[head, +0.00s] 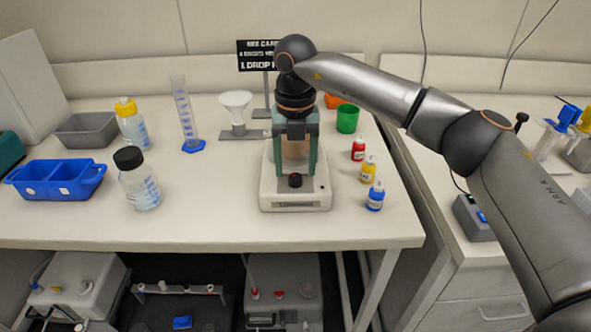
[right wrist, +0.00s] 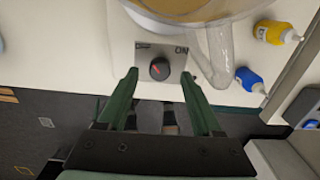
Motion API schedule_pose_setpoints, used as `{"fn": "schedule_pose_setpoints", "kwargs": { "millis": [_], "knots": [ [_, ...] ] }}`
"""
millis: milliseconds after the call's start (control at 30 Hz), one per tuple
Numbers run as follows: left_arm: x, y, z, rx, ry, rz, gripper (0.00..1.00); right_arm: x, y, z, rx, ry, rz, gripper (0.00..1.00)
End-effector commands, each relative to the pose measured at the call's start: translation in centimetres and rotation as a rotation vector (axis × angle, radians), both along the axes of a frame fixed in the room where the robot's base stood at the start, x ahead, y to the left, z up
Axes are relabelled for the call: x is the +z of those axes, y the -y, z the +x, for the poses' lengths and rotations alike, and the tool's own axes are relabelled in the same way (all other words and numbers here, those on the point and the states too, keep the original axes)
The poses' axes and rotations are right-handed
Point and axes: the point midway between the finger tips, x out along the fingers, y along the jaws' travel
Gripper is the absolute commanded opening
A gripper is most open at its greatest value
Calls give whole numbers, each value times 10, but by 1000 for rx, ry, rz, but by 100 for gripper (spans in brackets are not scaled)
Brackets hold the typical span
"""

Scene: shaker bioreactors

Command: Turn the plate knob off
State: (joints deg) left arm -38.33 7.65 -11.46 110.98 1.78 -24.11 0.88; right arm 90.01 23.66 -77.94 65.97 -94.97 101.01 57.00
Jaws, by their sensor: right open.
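The plate (head: 268,192) is a white hotplate-like unit standing near the front middle of the bench. Its dark round knob (head: 295,180) is on the front; in the right wrist view the knob (right wrist: 159,69) has a red pointer mark slanting across it. A clear beaker (right wrist: 215,45) stands on the unit, partly hidden behind my gripper in the head view. My right gripper (head: 296,168) points down over the unit's front. Its green fingers are open and empty, and in the right wrist view (right wrist: 159,78) the knob appears between the fingertips. Contact cannot be told. My left gripper is not in view.
Red, yellow and blue dropper bottles (head: 375,197) stand right of the unit, with a green cup (head: 347,118) behind. A black-capped bottle (head: 139,182) and blue tray (head: 57,179) are at left. A sign (head: 257,56) stands behind. Bench front is clear.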

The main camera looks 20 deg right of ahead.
Motion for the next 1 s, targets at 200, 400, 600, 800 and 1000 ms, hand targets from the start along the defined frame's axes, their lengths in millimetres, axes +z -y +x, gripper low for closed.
{"fn": "schedule_pose_setpoints", "kwargs": {
  "millis": [200, 400, 600, 800, 1000],
  "knots": [
    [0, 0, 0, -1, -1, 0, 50, 51, -1, 1, -1, 4, 1, 67],
    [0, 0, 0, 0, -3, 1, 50, 88, -1, 0, 0, 2, 0, 67],
    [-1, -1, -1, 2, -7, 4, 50, 104, 0, 0, 1, 0, 0, 67],
    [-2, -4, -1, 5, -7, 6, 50, 106, 0, 0, 1, 0, 0, 67],
    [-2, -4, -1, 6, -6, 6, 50, 106, 0, 0, 1, 0, 0, 67]
  ]
}}
